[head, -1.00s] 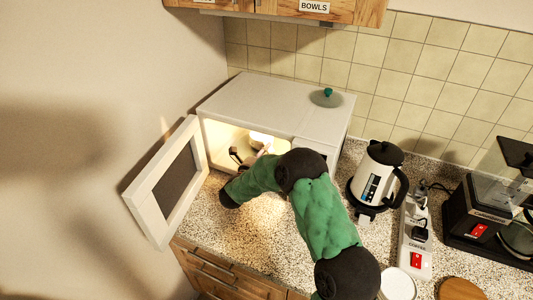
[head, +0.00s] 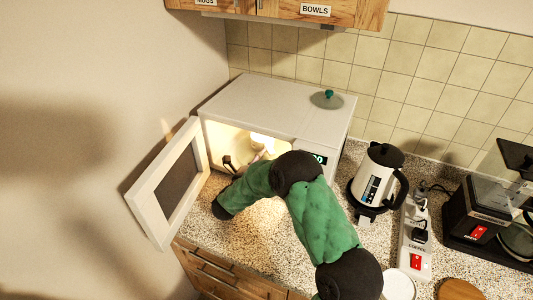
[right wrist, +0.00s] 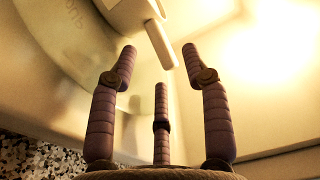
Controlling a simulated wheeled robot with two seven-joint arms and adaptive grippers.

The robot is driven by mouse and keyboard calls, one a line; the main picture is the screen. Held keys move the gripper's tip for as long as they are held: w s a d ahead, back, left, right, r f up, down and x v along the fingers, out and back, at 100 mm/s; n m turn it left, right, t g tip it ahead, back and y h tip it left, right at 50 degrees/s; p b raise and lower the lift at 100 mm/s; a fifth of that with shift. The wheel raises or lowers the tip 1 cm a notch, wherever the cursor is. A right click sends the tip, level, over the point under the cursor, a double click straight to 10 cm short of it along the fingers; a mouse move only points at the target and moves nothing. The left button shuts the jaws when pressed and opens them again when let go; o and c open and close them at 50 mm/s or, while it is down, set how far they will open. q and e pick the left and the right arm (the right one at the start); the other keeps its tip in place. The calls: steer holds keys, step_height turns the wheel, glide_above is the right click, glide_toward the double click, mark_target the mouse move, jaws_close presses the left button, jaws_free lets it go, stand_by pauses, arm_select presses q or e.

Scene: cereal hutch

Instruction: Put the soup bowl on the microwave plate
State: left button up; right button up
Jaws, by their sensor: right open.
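The white soup bowl (head: 262,140) is inside the lit, open microwave (head: 265,105), partly hidden by its frame and my arm. In the right wrist view part of the bowl (right wrist: 128,12) shows at the top, with a pale handle (right wrist: 162,45) pointing toward my fingers. The bowl appears to stand on the round microwave plate (right wrist: 45,85), but its base is not clear. My right gripper (head: 230,163) is open at the microwave opening; its three fingers (right wrist: 160,58) are spread around the handle's end and look apart from it. My left gripper is out of view.
The microwave door (head: 168,185) stands open at the left. A kettle (head: 378,175), a power strip (head: 413,240) and a coffee maker (head: 487,215) stand on the counter at the right. A green-knobbed lid (head: 327,99) lies on the microwave top.

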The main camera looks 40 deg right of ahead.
steer(key=v, duration=0.7)
steer(key=shift+s+a+p, duration=0.2)
steer(key=shift+a+p, duration=0.1)
steer(key=shift+p, duration=0.1)
stand_by(0.7)
